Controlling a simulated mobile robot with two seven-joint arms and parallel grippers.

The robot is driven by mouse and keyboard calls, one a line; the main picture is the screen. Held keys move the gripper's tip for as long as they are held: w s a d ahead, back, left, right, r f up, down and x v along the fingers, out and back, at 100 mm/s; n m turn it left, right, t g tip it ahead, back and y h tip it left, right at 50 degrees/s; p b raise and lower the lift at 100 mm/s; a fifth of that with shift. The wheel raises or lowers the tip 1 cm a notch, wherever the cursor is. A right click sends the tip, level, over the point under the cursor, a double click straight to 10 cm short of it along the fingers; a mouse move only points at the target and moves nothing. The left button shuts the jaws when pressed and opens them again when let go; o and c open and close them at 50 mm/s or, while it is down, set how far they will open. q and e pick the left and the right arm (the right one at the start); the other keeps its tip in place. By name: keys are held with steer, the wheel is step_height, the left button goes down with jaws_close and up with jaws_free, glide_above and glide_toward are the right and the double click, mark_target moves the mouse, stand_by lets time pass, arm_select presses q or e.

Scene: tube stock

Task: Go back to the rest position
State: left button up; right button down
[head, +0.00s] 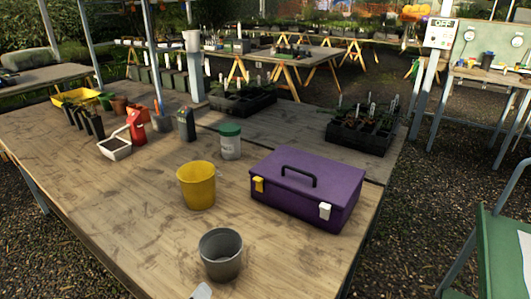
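Neither of my grippers can be made out in the head view, and no arm shows. The wooden work table (120,215) fills the middle of the view. A purple toolbox (305,190) with a black handle stands shut at its right side. A yellow pot (196,186) stands left of the toolbox, and a grey pot (221,254) stands nearer to me. A white jar with a green lid (230,142) stands behind the yellow pot. A small pale piece (202,291) is cut off by the bottom edge; I cannot tell what it is.
Black seedling trays (360,136) stand at the back right of the table. A red watering can (136,127), a white tray (115,149) and small pots stand at the back left. A green chair (500,245) is at the right. The table's left front is clear.

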arm_select(q)
steer(key=s+a+f+n+g, duration=0.35)
steer(key=s+n, duration=0.45)
steer(key=n, duration=0.5)
steer(key=s+a+f+n+g, duration=0.35)
steer(key=s+n, duration=0.35)
steer(key=n, duration=0.6)
steer(key=w+d+f+t+h, duration=0.1)
steer(key=w+d+f+t, duration=0.1)
steer(key=w+f+t, duration=0.4)
steer(key=shift+w+f+m, duration=0.2)
steer(key=shift+f+m, duration=0.1)
steer(key=shift+f, duration=1)
